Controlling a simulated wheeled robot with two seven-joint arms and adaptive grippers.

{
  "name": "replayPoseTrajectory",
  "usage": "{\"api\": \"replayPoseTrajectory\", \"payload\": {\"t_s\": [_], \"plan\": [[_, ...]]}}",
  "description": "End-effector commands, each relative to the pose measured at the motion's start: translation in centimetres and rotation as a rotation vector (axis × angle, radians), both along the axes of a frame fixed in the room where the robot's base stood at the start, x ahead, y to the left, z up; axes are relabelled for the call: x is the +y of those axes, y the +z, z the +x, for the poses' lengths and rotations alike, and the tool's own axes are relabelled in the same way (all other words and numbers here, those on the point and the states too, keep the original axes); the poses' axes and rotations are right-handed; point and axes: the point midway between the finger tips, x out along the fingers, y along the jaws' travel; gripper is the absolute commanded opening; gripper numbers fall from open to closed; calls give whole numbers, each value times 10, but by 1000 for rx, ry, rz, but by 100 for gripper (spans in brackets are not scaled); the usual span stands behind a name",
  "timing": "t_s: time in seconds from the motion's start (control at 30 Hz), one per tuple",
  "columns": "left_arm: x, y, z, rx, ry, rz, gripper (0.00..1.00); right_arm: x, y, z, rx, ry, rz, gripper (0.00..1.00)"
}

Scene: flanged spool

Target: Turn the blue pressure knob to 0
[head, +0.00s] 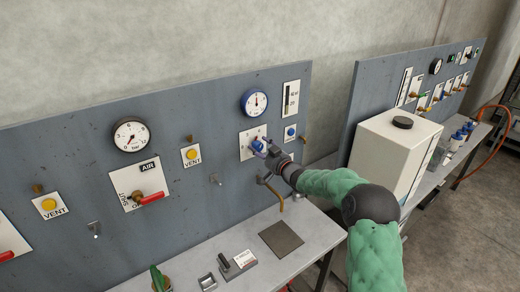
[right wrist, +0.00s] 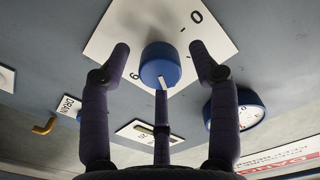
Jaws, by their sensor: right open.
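The blue pressure knob (right wrist: 160,62) sits on a white plate (right wrist: 112,30) with a 0 and a 6 printed on it. A short white mark shows on the knob, at its lower edge in the right wrist view, away from the 0. My right gripper (right wrist: 160,55) is open, with one finger on each side of the knob and a visible gap to each. In the head view the right gripper (head: 266,149) is at the plate (head: 246,151) and partly hides the knob (head: 258,145). My left gripper is in neither view.
A blue-rimmed gauge (head: 254,102) is above the plate. A bench (head: 215,262) runs below. A white box (head: 385,150) stands right of my arm.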

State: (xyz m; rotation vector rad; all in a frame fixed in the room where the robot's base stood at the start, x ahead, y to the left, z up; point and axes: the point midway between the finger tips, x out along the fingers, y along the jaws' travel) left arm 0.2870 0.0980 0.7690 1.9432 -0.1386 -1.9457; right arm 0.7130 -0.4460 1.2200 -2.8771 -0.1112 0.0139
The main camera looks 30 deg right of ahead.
Motion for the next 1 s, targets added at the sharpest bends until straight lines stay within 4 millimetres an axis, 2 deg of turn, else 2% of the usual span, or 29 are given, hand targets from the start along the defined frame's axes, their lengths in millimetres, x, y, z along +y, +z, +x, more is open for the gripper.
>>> {"api": "replayPoseTrajectory", "payload": {"t_s": [0.37,0.57,0.6,1.0], "plan": [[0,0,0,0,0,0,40,0,0,5,0,-1,0,61],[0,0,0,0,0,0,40,0,0,5,0,-1,0,8],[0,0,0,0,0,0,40,0,0,5,0,-1,0,5],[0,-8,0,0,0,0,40,0,-1,5,-5,0,-60,5]]}}
